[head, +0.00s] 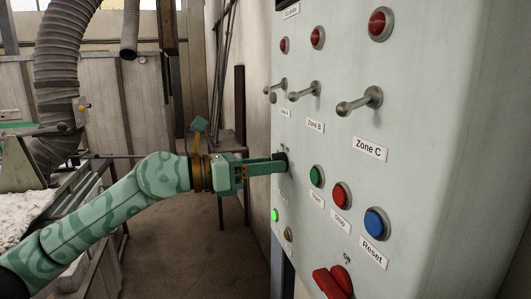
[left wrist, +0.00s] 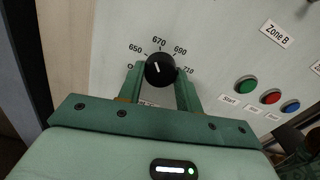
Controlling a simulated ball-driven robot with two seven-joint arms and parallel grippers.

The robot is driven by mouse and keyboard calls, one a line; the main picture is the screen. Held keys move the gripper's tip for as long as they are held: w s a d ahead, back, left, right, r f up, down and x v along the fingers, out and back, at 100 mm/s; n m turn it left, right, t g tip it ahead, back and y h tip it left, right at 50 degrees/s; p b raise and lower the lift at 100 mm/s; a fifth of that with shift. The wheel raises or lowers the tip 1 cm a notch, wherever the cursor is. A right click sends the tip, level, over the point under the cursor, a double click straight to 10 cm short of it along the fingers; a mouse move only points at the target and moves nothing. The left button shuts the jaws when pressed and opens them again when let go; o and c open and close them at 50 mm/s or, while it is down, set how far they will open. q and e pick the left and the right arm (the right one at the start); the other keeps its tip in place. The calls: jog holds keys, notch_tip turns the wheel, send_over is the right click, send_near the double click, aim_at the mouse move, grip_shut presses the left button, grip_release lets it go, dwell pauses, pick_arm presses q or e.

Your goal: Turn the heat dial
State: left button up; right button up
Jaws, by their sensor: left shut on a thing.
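The heat dial is a black round knob (left wrist: 160,70) with a white pointer line, on the pale control panel (head: 440,120). In the left wrist view the numbers 650, 670, 690 and 710 are printed around it, and the pointer aims up, slightly left, near 670. My left gripper (left wrist: 160,84) has one finger on each side of the knob and is shut on it. In the head view my left gripper (head: 280,164) reaches the panel from the left and mostly hides the dial (head: 282,156). My right gripper is not in view.
Right of the dial are green Start (head: 317,176), red Stop (head: 341,195) and blue Reset (head: 377,223) buttons. A red ON switch (head: 333,283) is below. Zone levers (head: 360,101) and red lamps (head: 380,24) are above. Open floor (head: 190,250) lies left of the panel.

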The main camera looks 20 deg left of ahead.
pick_arm(q)
jog(key=shift+r+n+p, duration=0.2)
jog(key=shift+n+p, duration=7.8)
jog(key=shift+p, duration=1.25)
jog(key=shift+f, duration=0.1)
jog(key=o, duration=1)
jog(key=b+v, duration=0.9)
jog(key=v, duration=0.7)
